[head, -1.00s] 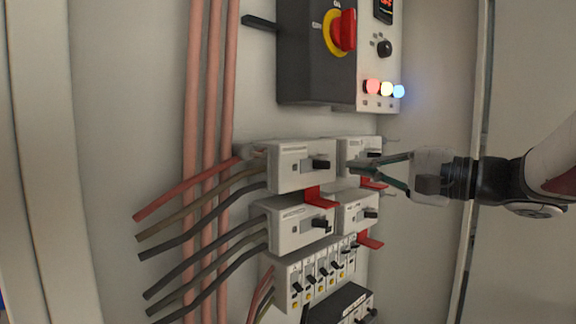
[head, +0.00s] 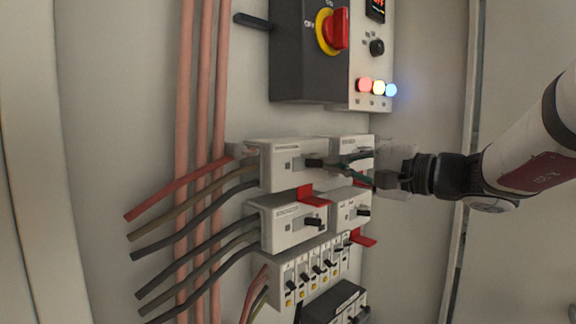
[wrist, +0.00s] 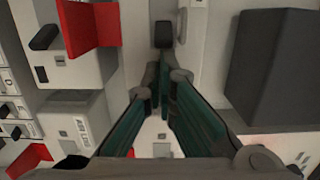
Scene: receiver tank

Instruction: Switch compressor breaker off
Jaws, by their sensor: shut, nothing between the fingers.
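Several white breakers with black levers sit on the panel; their labels are too small to read, so I cannot tell which is the compressor's. The upper left breaker (head: 283,178) has its black lever (head: 314,163) sticking out to the right; the lever also shows in the wrist view (wrist: 163,34). My gripper (head: 334,162) is shut and empty, its tips right beside that lever. In the wrist view the closed tips (wrist: 163,66) point at the lever; I cannot tell whether they touch it. My gripper partly covers the upper right breaker (head: 352,142).
Lower left (head: 285,228) and lower right (head: 347,214) breakers sit below, with red tabs (head: 313,195) projecting between rows. A row of small breakers (head: 308,272) is lower. Above is a dark box with a red rotary switch (head: 336,29). Cables run at left.

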